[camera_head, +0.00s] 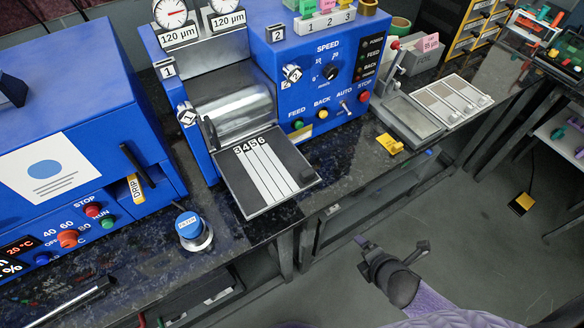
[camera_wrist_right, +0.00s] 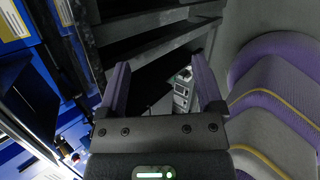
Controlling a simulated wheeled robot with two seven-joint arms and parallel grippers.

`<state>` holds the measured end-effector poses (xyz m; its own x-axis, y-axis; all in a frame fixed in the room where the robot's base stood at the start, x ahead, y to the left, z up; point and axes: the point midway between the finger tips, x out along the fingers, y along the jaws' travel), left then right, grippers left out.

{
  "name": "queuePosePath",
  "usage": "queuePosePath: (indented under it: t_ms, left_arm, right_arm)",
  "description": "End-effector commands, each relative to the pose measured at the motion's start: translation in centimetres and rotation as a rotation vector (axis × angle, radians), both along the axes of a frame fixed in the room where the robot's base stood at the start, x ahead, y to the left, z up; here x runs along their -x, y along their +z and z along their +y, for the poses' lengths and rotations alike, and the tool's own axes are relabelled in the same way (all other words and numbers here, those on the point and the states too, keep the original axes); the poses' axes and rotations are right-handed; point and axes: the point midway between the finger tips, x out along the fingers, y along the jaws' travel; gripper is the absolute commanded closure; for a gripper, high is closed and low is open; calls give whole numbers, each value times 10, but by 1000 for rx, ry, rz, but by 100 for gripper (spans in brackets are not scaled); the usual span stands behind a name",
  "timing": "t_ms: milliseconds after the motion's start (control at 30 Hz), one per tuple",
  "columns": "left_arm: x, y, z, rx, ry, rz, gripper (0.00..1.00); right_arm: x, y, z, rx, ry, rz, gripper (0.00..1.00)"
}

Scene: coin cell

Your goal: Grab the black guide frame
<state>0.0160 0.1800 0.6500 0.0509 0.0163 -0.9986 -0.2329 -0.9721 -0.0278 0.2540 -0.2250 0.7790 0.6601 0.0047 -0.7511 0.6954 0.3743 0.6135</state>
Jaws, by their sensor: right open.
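A dark plate with a black border (camera_head: 233,188) slopes out from the front of the blue rolling machine. It carries several pale strips with number labels at its upper end. It is the thing in view that best fits the black guide frame, but I cannot tell for sure. A small black block (camera_head: 308,173) sits at its right edge. My right gripper (camera_head: 394,245) is open and empty, over the floor in front of the bench, apart from the plate and to its lower right. Its two fingers also show spread in the right wrist view (camera_wrist_right: 162,80). My left gripper is not in view.
The blue rolling machine (camera_head: 340,95) stands on the dark bench, with a blue oven (camera_head: 60,120) at left. A blue-capped weight (camera_head: 188,225) stands near the front edge. A yellow tag (camera_head: 389,143) and a grey tray (camera_head: 415,115) lie right.

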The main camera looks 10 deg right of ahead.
Motion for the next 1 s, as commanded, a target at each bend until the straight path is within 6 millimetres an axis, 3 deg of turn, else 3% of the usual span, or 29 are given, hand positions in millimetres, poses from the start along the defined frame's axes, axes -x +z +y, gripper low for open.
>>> queuePosePath:
  t_ms: [100,200,400,467,533,1000]
  left_arm:
    - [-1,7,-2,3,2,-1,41]
    - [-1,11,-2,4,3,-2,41]
    - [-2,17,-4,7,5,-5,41]
    - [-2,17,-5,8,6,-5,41]
    - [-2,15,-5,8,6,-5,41]
    - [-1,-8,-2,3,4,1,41]
  right_arm:
    - [-31,52,13,211,299,-141,15]
    - [-49,97,30,416,547,-273,15]
    - [-60,176,68,801,921,-516,15]
    - [-61,189,75,875,979,-562,15]
    - [-68,192,81,915,1007,-586,15]
    - [-140,156,110,915,1007,-584,15]
